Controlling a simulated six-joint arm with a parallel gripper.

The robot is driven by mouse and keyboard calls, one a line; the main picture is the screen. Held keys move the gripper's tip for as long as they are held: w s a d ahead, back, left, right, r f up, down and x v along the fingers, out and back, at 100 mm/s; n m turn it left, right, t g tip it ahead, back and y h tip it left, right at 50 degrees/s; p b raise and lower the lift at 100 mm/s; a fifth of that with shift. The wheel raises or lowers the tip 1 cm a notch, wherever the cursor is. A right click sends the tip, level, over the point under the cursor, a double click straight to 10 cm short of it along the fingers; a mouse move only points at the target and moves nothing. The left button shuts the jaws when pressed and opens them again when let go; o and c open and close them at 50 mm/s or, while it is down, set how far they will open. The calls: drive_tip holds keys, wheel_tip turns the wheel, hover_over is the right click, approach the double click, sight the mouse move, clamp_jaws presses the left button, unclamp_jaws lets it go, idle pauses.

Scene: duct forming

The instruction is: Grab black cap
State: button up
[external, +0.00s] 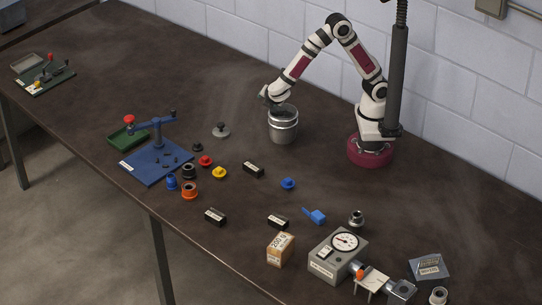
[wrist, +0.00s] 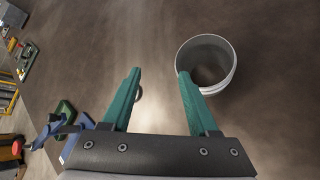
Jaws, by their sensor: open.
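A small black cap (external: 198,146) sits on the dark table beside the red cap (external: 205,161), right of the blue fixture. My gripper (external: 265,97) is well above the table, up and to the right of the black cap, near the metal bucket's rim. In the wrist view the two teal fingers (wrist: 158,76) are spread apart with nothing between them. I cannot make out the black cap in the wrist view. A small round thing there is partly hidden behind the left finger.
The metal bucket (external: 283,131) stands right of the caps, and its opening shows in the wrist view (wrist: 233,66). The blue fixture (external: 150,167) has an upright arm close to the caps. A yellow cap (external: 219,173) and several dark blocks lie nearer the front.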

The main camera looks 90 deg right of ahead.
drive_tip(key=w+a+f+n+t+h, duration=0.1)
drive_tip(key=w+a+f+n+t, duration=0.2)
drive_tip(key=w+a+f+n, duration=0.25)
drive_tip(key=n+t+y, duration=0.1)
drive_tip(key=n+t, duration=0.4)
drive_tip(key=n, duration=0.4)
approach(199, 143)
drive_tip(key=x, duration=1)
drive_tip(key=shift+w, duration=0.1)
clamp_jaws()
